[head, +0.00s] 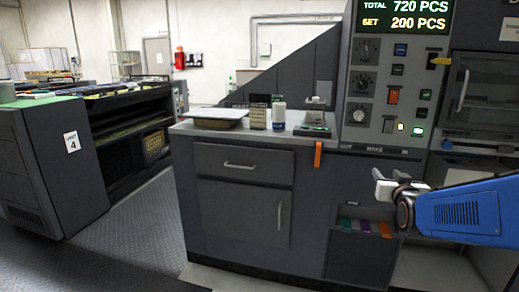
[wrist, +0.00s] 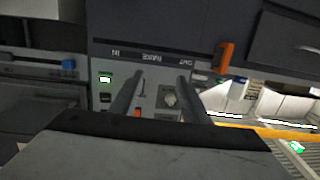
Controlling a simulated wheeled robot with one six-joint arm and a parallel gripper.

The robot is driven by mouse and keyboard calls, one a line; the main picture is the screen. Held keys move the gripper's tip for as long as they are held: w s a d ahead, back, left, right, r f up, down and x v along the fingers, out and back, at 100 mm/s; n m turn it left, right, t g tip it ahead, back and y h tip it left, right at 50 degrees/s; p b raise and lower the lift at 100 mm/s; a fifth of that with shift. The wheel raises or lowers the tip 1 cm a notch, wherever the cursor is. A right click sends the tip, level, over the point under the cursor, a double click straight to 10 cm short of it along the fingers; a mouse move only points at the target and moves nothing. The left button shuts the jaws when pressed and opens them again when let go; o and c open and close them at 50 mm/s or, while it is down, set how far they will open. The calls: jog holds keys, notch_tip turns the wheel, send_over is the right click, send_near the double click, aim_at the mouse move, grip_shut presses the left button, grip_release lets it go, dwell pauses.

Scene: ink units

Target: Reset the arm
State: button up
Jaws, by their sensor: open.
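My gripper (head: 384,184) is at the right of the head view, at the end of my blue arm (head: 470,212). It is in front of the dark machine cabinet, below its control panel (head: 388,98). The jaws are open with nothing between them. In the wrist view, the two dark fingers (wrist: 155,95) stand apart, with the panel upside down behind them. A knob and an orange switch show between and near the fingers. I cannot tell the exact gap to the cabinet front.
A grey counter (head: 190,127) left of my gripper holds a tray (head: 216,123), small bottles (head: 279,113) and a small device (head: 316,122). An orange handle (head: 318,154) hangs at its edge. Unit 4 (head: 72,142) stands at the left. The floor (head: 130,225) between is clear.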

jog(key=s+a+f+g+y, duration=0.1)
jog(key=s+a+f+g, duration=0.3)
jog(key=s, duration=0.6)
jog(key=s+a+f+n+g+y, duration=0.1)
jog(key=s+a+f+g, duration=0.2)
jog(key=s, duration=0.8)
jog(key=s+a+f+n+g+y, duration=0.1)
jog(key=s+a+f+g, duration=0.3)
jog(key=s, duration=0.7)
jog(key=shift+s+a+f+g, duration=0.3)
jog(key=shift+a+f, duration=0.25)
jog(key=shift+f, duration=0.25)
